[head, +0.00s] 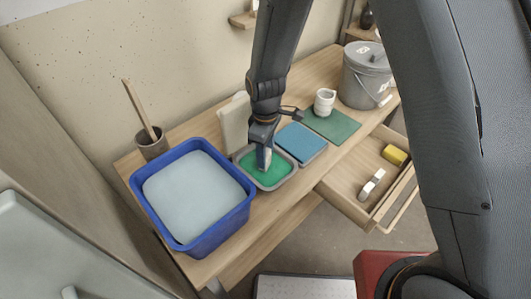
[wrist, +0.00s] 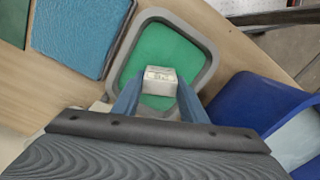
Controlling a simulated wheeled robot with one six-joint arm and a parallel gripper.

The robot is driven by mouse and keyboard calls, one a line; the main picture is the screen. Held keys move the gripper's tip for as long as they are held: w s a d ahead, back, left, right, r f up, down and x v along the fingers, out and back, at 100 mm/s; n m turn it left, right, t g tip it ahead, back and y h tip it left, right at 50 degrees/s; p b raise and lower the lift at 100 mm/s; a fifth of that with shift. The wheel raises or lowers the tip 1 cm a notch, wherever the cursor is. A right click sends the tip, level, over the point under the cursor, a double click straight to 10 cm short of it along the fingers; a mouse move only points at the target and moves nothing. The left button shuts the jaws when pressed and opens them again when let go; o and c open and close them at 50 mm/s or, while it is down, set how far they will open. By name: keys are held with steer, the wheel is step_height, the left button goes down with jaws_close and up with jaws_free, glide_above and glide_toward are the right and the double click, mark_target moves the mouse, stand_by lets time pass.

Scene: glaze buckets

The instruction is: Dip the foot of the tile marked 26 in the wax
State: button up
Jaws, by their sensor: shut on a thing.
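My gripper (head: 263,148) points down over a grey-rimmed tray (head: 291,179) with a flat green filling (head: 251,165). It is shut on a small pale tile (head: 266,160), held upright between the fingers. In the wrist view my gripper (wrist: 157,90) has the tile (wrist: 160,76) between its two blue-grey fingers, above the green filling (wrist: 160,45). A small dark marking shows on the tile's end, too small to read. The tile's lower end is at or just above the green surface; I cannot tell whether it touches.
A blue tub (head: 243,207) of pale liquid stands left of the tray. A blue-topped tray (head: 301,142) and a green mat (head: 332,125) with white cups (head: 325,102) lie right. A lidded grey bucket (head: 365,77) stands beyond. An open drawer (head: 349,192) holds a yellow block (head: 395,155) and white pieces (head: 372,184).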

steer(key=shift+r, duration=0.1)
steer(key=shift+r+p, duration=1)
steer(key=shift+r, duration=0.35)
stand_by(0.7)
steer(key=shift+r+p, duration=1.65)
steer(key=shift+r, duration=0.55)
